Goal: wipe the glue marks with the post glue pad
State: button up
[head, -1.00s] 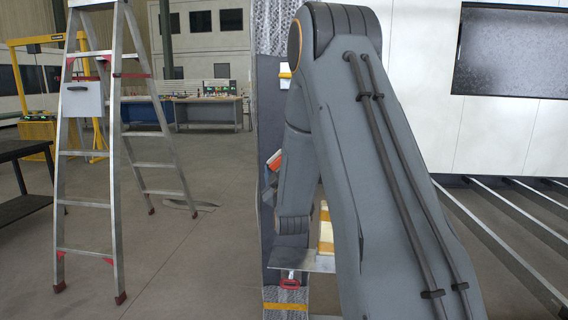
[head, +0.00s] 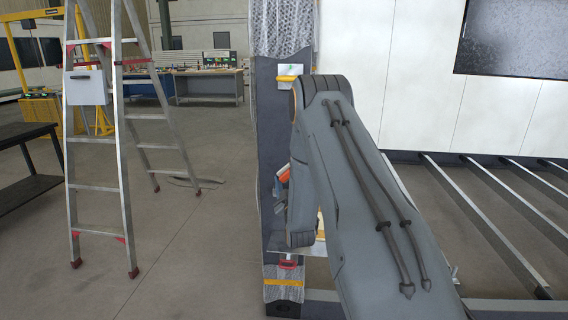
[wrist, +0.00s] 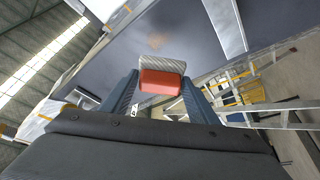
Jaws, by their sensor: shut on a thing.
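My gripper (wrist: 161,98) is shut on the glue pad (wrist: 162,82), an orange-red block with a grey-white striped face. The pad sits between the two blue-grey fingers in the wrist view and faces the dark post (wrist: 185,50). I cannot tell whether it touches the post. In the head view the post (head: 268,130) stands upright at centre, and the orange of the pad (head: 283,173) shows beside it, left of my arm. My arm hides part of the post.
A small shelf (head: 314,249) juts from the lower post, partly behind my arm. A yellow-edged white item (head: 289,75) is on the upper post. A stepladder (head: 95,150) stands left, with open floor between. Metal rails (head: 490,200) run along the right.

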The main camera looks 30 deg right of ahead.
jog(key=shift+s, duration=0.1)
jog(key=shift+w+d+f, duration=0.2)
jog(key=shift+w+d, duration=0.05)
jog(key=shift+w, duration=0.05)
jog(key=shift+w+d+b, duration=0.6)
jog(key=shift+w+d, duration=0.15)
jog(key=shift+w, duration=0.35)
jog(key=shift+w+d+b, duration=0.6)
jog(key=shift+w+d, duration=0.15)
jog(key=shift+w, duration=0.35)
jog(key=shift+w+d+b, duration=0.55)
jog(key=shift+w+b, duration=0.15)
jog(key=shift+w, duration=0.15)
jog(key=shift+s, duration=0.1)
jog(key=s+d, duration=0.2)
jog(key=d, duration=0.1)
jog(key=shift+d, duration=0.15)
